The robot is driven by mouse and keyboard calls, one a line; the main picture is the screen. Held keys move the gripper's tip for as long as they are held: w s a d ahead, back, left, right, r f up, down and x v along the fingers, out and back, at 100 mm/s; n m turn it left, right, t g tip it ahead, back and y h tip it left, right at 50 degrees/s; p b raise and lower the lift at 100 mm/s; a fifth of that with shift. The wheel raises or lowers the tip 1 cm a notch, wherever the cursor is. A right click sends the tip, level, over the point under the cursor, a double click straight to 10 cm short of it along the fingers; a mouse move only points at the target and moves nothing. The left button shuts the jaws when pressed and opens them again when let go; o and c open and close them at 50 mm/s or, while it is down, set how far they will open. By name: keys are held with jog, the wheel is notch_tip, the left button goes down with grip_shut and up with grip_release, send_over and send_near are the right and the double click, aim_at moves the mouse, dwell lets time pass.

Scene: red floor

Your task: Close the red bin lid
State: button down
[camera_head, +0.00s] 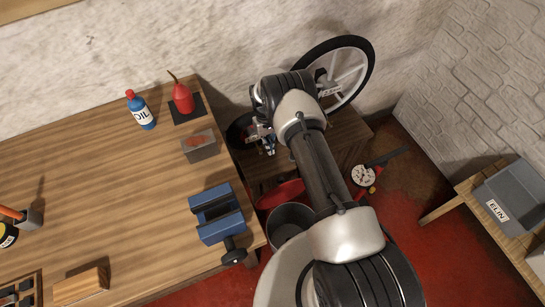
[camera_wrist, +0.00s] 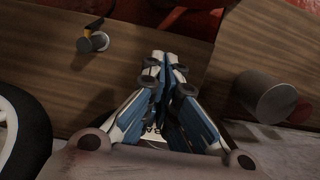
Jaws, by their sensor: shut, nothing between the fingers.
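The bin (camera_head: 287,224) is a dark grey open-topped cylinder on the red floor, right of the workbench. Its red lid (camera_head: 280,194) stands open at the bin's far side, and I see into the bin. My arm hides the right part of both. My gripper (camera_head: 268,143) is beyond the lid, over the low wooden surface and apart from the lid. In the wrist view my gripper (camera_wrist: 165,60) has its blue and white fingers shut together with nothing between them. Red shapes show at the top of that view; I cannot tell which part is the lid.
The workbench (camera_head: 130,190) at left holds a blue vise (camera_head: 217,213), a grey box (camera_head: 200,146), an oil bottle (camera_head: 140,110) and a red oil can (camera_head: 182,97). A wheel (camera_head: 350,70) leans by the wall. A grey crate (camera_head: 512,195) sits at right.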

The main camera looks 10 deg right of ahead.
jog(key=f+b, duration=0.1)
jog(key=f, duration=0.2)
jog(key=s+f, duration=0.1)
jog(key=f, duration=0.2)
jog(key=f+b, duration=0.1)
jog(key=f, duration=0.2)
jog(key=shift+s+d+b, duration=0.2)
jog(key=shift+s+b, duration=0.15)
jog(key=shift+s+d+p, duration=0.25)
jog(key=shift+s+p, duration=0.05)
jog(key=shift+s, duration=0.95)
jog(key=shift+s+d+f, duration=0.1)
jog(key=shift+s, duration=0.55)
